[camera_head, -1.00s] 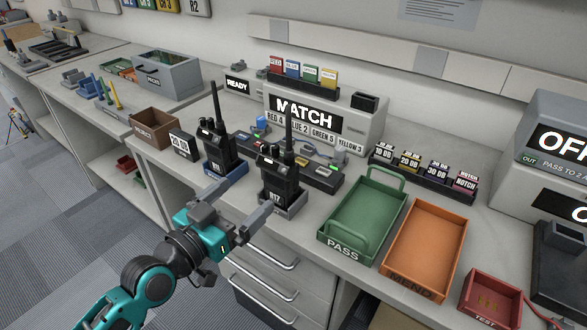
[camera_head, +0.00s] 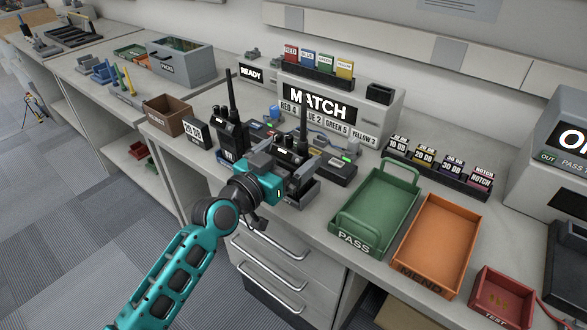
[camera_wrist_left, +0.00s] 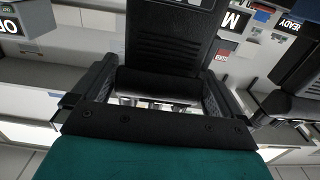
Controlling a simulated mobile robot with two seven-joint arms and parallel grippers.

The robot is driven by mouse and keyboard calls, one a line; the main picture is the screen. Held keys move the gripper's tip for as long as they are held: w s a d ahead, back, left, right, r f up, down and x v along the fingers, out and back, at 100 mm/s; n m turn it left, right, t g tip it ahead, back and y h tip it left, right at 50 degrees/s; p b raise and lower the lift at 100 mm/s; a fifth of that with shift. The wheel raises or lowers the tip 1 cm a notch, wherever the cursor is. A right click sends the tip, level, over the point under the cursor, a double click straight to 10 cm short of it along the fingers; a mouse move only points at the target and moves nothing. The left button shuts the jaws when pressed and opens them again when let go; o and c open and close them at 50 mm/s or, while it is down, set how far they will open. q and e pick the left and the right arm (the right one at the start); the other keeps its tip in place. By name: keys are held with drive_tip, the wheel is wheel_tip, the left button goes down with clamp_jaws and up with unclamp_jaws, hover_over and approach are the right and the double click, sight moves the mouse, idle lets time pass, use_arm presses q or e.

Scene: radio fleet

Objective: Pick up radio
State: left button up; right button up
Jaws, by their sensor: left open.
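Two black handheld radios with upright antennas stand on the bench. The left radio (camera_head: 229,135) is upright in its stand. The right radio (camera_head: 291,143) is partly hidden behind my left gripper (camera_head: 291,162), with its top and antenna showing. My left gripper is open, with its fingers on either side of the right radio's body. In the left wrist view the ribbed black radio body (camera_wrist_left: 168,42) lies between the two spread fingers (camera_wrist_left: 157,88). Whether the fingers touch it I cannot tell. My right gripper is not in view.
A green PASS tray (camera_head: 375,208) and an orange tray (camera_head: 437,240) lie to the right, with a small red TEST box (camera_head: 500,293) beyond. The MATCH box (camera_head: 345,118) stands behind the radios.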

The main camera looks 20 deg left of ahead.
sight(298, 148)
use_arm(q)
drive_tip(key=x, duration=0.3)
drive_tip(key=shift+w+d, duration=0.1)
drive_tip(key=shift+r, duration=0.1)
drive_tip(key=c, duration=1.1)
